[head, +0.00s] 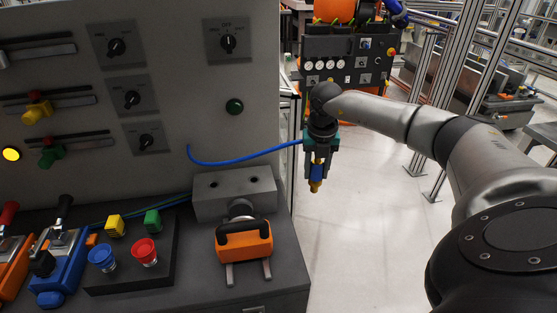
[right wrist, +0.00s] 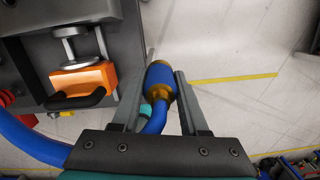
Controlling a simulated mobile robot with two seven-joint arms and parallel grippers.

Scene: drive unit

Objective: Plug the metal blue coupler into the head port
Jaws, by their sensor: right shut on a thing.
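My right gripper (head: 319,168) points down in the head view, out beyond the right edge of the console, above the pale floor. It is shut on the blue coupler (head: 316,183), which has a brass-coloured tip pointing down. In the right wrist view the coupler (right wrist: 160,84) sits between the two fingers (right wrist: 158,95). A blue hose (head: 240,159) runs from the coupler to the panel. A grey block (head: 235,196) with two dark holes stands on the console, apart from the coupler; I cannot tell whether either hole is the head port. My left gripper is not in view.
An orange clamp with a black handle (head: 243,240) stands in front of the grey block. Floor (head: 365,240) is open right of the console.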

